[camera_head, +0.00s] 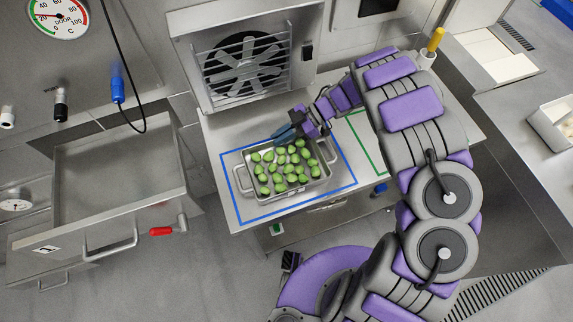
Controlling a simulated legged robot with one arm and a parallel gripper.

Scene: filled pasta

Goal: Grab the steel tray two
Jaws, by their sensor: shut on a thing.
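A steel tray (252,190) with several green filled pasta pieces (283,168) sits inside the blue outline on the steel table. It has a wire handle at its left side and another at its right. My gripper (290,136) is at the tray's far edge, near the middle, with its dark fingers shut on the rim. The fingertips are small in the picture, and the rim between them is partly hidden. I cannot read a number on the tray.
A green outline (372,150) lies to the right of the tray, partly behind my arm. Another tray (553,124) stands far right.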

